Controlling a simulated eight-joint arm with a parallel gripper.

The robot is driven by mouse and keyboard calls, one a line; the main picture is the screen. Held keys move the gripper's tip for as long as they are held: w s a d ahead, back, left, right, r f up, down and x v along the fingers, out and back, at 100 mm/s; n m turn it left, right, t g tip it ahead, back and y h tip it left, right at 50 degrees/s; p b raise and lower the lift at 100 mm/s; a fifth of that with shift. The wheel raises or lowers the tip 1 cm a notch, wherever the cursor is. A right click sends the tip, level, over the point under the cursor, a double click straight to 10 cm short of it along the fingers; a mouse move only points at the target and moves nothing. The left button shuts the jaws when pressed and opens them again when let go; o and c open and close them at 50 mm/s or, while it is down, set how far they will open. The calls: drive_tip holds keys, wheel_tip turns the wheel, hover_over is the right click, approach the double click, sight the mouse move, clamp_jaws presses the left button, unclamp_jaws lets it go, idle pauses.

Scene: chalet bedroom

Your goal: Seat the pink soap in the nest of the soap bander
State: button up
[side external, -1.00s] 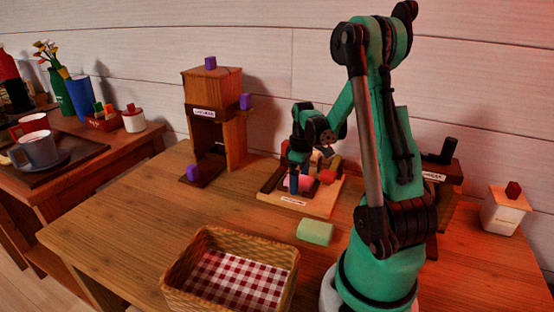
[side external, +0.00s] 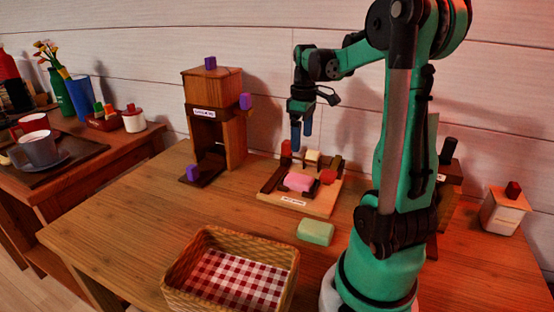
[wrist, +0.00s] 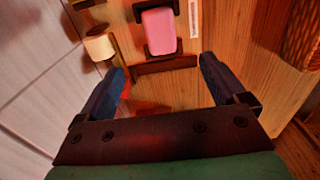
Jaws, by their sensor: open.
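The pink soap (side external: 299,182) lies in the middle of the soap bander (side external: 318,205), a low light-wood board with dark blocks and a white label. In the wrist view the pink soap (wrist: 159,31) lies between dark end pieces. My gripper (side external: 301,136) is above the back of the bander, open and empty, with its blue fingers pointing down and clear of the soap. In the wrist view the fingers of my gripper (wrist: 165,85) stand wide apart with nothing between them. Whether the soap sits fully down in the nest is hard to tell.
A cream roll (side external: 312,157) and red knobs (side external: 328,177) are on the bander. A pale green soap (side external: 315,232) lies in front of it. A wicker basket (side external: 185,268) with checked lining stands at the front. A wooden dispenser (side external: 235,135) with purple knobs stands left.

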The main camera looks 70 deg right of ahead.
drive_tip(key=w+a+t, duration=0.2)
drive_tip(key=a+t, duration=0.1)
drive_tip(key=a, duration=0.9)
drive_tip(key=w+a+t, duration=0.3)
drive_tip(key=a+t, duration=0.1)
drive_tip(key=a, duration=0.9)
drive_tip(key=shift+w, duration=0.35)
